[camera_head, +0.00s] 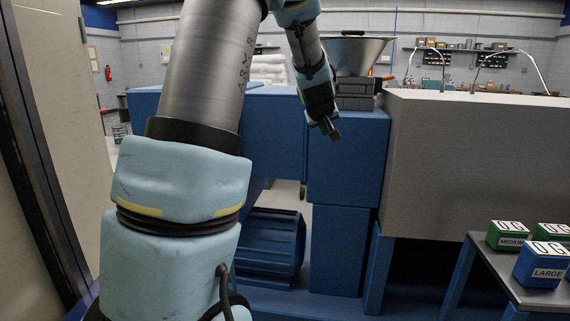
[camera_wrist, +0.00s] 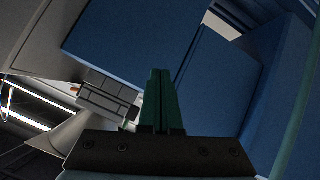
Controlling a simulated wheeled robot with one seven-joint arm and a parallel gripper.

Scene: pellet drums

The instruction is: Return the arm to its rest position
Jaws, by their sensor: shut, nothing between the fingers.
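My arm rises large on the left of the head view and bends over at the top, with its forearm hanging down toward the middle. My gripper (camera_head: 331,131) is at the end of it, in front of the blue machine cabinet (camera_head: 348,165), pointing down. The gripper also shows in the wrist view (camera_wrist: 161,100), where its two green fingers are closed together with nothing between them. I cannot tell the exact gap between the fingertips and the blue cabinet.
A metal hopper (camera_head: 352,52) stands on the machine, behind my gripper. A grey cabinet (camera_head: 470,160) is to the right. Boxes labelled MEDIUM (camera_head: 507,235) and LARGE (camera_head: 541,265) sit on a low table (camera_head: 545,296) at lower right. A pale panel (camera_head: 60,120) stands close on the left.

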